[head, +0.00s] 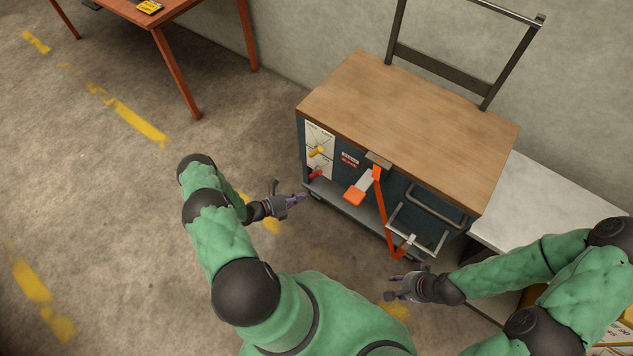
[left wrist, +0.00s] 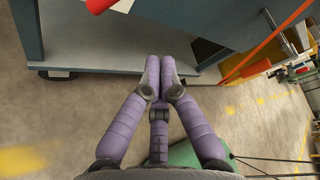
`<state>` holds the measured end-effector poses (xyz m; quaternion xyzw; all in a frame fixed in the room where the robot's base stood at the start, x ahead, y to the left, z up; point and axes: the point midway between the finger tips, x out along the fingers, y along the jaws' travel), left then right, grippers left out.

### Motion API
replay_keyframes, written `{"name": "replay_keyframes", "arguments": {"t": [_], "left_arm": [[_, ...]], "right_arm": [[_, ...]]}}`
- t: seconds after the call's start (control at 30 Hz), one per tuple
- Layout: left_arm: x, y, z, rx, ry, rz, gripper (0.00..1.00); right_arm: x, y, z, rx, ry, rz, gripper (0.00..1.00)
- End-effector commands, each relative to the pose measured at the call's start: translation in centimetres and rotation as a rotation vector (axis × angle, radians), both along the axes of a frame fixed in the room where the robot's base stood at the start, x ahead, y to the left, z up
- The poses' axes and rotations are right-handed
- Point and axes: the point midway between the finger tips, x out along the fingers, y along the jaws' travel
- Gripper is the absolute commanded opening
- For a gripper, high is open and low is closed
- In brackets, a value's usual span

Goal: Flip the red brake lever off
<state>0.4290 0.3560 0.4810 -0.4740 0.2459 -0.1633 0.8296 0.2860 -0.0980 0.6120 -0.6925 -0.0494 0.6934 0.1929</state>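The red brake lever (head: 317,174) is on a white panel at the left end of the cart's front, below a yellow lever (head: 317,151). A red part, likely this lever, is cut off at the top edge of the left wrist view (left wrist: 100,4). My left gripper (head: 303,197) is in front of and below the red lever, apart from it. In the left wrist view its fingertips (left wrist: 160,62) are together with nothing between them. My right gripper (head: 388,288) is in front of the cart's right part, empty, its fingers seemingly spread.
The dark cart (head: 345,195) has a wooden top (head: 420,110) and a lower ledge. An orange strap (head: 385,215) and a metal-framed basket (head: 420,225) are on its front. A grey-topped table (head: 550,205) stands right. Open floor lies left of the cart.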

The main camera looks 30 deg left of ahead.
Motion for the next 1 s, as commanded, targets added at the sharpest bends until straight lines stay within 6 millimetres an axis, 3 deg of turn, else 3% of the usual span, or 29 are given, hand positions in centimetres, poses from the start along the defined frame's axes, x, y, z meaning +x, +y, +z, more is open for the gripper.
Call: {"name": "replay_keyframes", "arguments": {"t": [0.27, 0.7, 0.8, 1.0], "left_arm": [[1.7, -1.2, -0.6, 0.0, -0.001, -0.005, 0.0], [8.3, -5.3, -2.8, 0.001, -0.001, -0.006, 0.0], [8.8, -3.7, -1.9, 0.005, -0.002, 0.0, 0.0], [9.2, -2.2, -0.9, 0.003, -0.001, -0.002, 0.0]], "right_arm": [[0.0, 0.0, -0.6, 0.0, 0.0, 0.0, 0.4], [0.0, 0.0, -2.9, 0.0, 0.0, 0.0, 0.4], [0.0, 0.0, -3.3, 0.0, 0.0, 0.0, 0.4], [0.0, 0.0, -3.7, 0.0, 0.0, 0.0, 0.4]]}}
